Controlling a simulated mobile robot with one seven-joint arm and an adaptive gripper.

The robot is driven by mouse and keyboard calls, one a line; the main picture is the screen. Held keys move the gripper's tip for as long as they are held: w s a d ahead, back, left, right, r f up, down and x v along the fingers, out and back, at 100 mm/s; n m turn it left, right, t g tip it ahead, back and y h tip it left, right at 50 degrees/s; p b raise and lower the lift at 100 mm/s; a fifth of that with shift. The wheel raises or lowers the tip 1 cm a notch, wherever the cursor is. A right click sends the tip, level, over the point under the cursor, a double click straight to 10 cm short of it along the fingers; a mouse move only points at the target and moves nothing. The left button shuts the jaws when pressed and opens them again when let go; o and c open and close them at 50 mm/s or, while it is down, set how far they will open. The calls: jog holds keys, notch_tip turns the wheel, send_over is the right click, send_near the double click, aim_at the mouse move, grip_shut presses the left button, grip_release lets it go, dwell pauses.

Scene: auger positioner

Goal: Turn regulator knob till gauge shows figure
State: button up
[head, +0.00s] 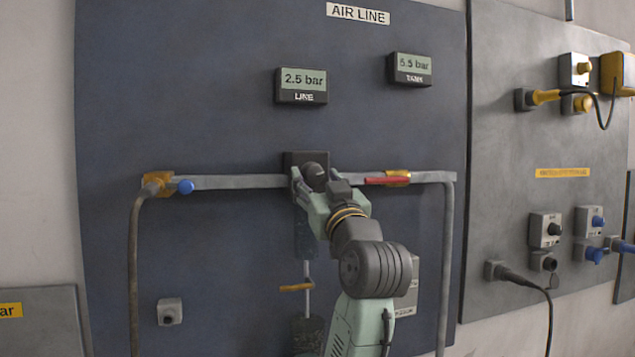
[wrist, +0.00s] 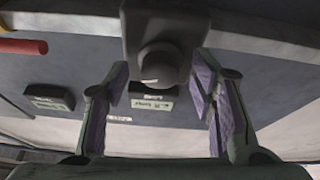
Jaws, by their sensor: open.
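The dark round regulator knob (head: 315,175) sits on a dark block in the middle of the pipe on the blue AIR LINE panel. The LINE gauge (head: 301,86) reads 2.5 bar. The TANK gauge (head: 409,69) reads 5.5 bar. My gripper (head: 317,182) is at the knob, coming from the lower right. In the wrist view the knob (wrist: 158,66) lies between my open gripper's (wrist: 160,88) two purple-padded fingers, near their tips. Gaps show between the pads and the knob. The LINE gauge's figure is not readable in the wrist view.
The grey pipe (head: 236,182) runs across the panel, with a blue-handled valve (head: 185,187) at left and a red lever (head: 387,181) at right. A dark bowl with an orange-brown lever (head: 295,287) hangs below the regulator. A second panel with sockets and cables stands at right.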

jog(key=shift+s, duration=0.1)
jog(key=v, duration=1.2)
